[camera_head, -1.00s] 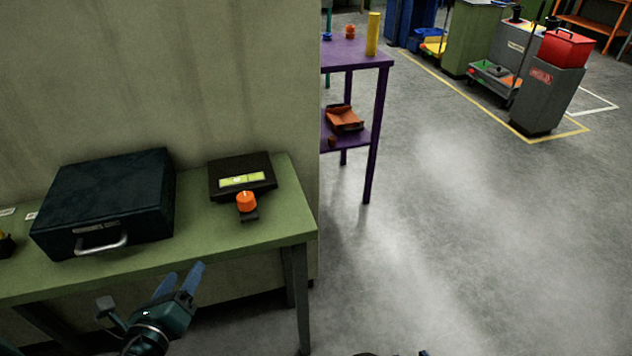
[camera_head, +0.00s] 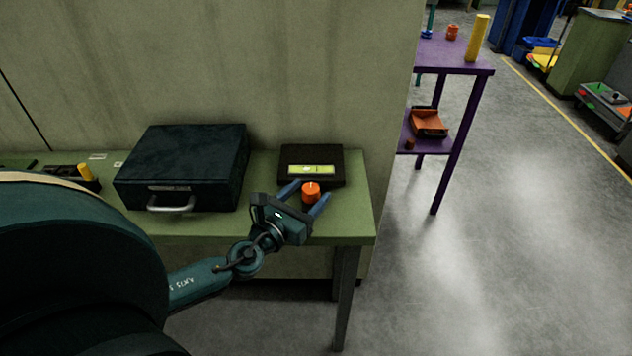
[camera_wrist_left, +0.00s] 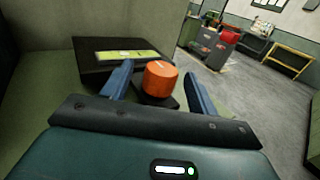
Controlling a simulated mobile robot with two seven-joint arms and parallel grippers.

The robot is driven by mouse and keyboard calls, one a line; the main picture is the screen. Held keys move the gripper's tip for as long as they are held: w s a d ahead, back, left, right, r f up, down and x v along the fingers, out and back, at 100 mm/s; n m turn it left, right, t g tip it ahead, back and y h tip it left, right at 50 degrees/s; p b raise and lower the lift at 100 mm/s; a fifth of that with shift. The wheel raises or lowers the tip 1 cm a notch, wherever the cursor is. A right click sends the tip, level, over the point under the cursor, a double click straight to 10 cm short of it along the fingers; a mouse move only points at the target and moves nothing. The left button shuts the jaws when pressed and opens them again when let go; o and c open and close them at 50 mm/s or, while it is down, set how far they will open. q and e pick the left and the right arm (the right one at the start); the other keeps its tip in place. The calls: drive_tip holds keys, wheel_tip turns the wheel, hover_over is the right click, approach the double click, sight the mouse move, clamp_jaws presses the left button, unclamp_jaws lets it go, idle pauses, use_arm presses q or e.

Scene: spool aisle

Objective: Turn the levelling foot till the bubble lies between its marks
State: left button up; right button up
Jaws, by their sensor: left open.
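The levelling foot is an orange knob (camera_head: 311,191) at the front of a black box on the green table; it also shows in the left wrist view (camera_wrist_left: 159,79). The box (camera_head: 332,157) carries a yellow-green bubble vial (camera_head: 312,169), seen in the wrist view (camera_wrist_left: 128,55) too. The bubble's place against its marks is too small to tell. My left gripper (camera_head: 307,193) is open, its blue fingers on either side of the knob; in the wrist view the fingers (camera_wrist_left: 158,86) stand apart from it. My right gripper is not in view.
A dark case (camera_head: 188,160) with a metal handle lies left of the box on the green table (camera_head: 345,224). A wall rises behind. A purple shelf (camera_head: 455,65) stands to the right, with open floor (camera_head: 520,230) beyond the table's right end.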

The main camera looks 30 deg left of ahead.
sight(316, 185)
use_arm(q)
drive_tip(key=shift+w+d, duration=0.15)
drive_tip(key=shift+w, duration=1.65)
drive_tip(key=shift+c, duration=0.5)
drive_tip(key=c, duration=0.9)
